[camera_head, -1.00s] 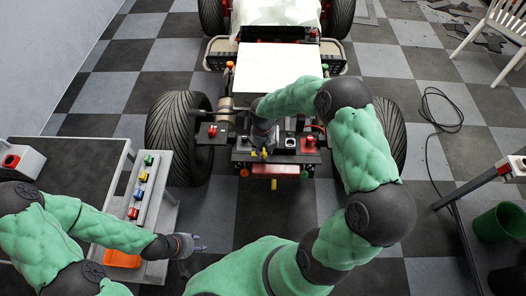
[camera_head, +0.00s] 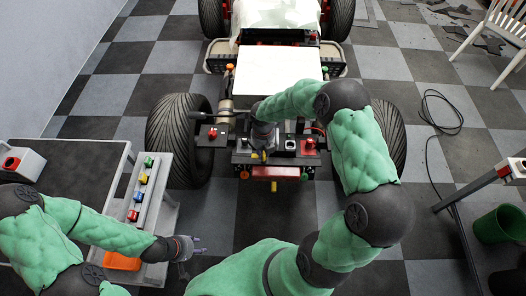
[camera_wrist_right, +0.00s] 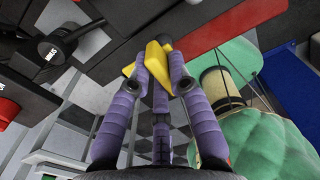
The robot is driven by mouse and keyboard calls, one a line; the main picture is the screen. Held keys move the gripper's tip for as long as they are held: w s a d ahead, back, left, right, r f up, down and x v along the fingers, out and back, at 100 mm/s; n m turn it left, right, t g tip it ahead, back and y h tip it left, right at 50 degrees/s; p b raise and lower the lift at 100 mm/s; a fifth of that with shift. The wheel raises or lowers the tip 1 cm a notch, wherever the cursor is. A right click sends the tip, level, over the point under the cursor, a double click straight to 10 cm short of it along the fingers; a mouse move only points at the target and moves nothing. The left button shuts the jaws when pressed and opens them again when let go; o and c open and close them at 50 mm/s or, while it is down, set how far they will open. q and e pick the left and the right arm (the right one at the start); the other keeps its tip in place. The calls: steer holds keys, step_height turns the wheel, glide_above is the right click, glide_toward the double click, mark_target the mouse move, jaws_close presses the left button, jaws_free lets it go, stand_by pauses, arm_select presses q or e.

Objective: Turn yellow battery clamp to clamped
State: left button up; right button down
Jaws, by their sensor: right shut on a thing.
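The yellow battery clamp (camera_wrist_right: 152,62) is a small yellow lever between the purple fingers of my right gripper (camera_wrist_right: 156,75) in the right wrist view. The fingers are shut on it. In the head view my right gripper (camera_head: 262,148) reaches down to the rear of the stripped quad, and a bit of yellow (camera_head: 257,155) shows at its tips. The arm and fingers hide much of the clamp's mount. My left gripper (camera_head: 192,246) is empty beside the left bench, its fingers apart.
The quad's white panel (camera_head: 280,66) lies ahead, with a left tyre (camera_head: 180,135) beside the work area. A red switch (camera_head: 309,145) sits right of my right gripper. The left bench holds a strip of coloured buttons (camera_head: 143,190). A green bin (camera_head: 499,223) stands far right.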

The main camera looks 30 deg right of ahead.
steer(key=m+p, duration=0.1)
steer(key=m, duration=0.2)
steer(key=shift+m+p, duration=0.35)
steer(key=shift+m, duration=0.05)
steer(key=m+p, duration=0.1)
steer(key=m, duration=0.3)
steer(key=shift+d+m, duration=0.1)
steer(key=shift+m, duration=0.2)
steer(key=m, duration=0.4)
steer(key=shift+m, duration=0.3)
steer(key=shift+d+m, duration=0.15)
steer(key=shift+m, duration=2.05)
steer(key=c, duration=1.1)
jaws_free()
steer(key=shift+c, duration=0.2)
steer(key=shift+w, duration=0.1)
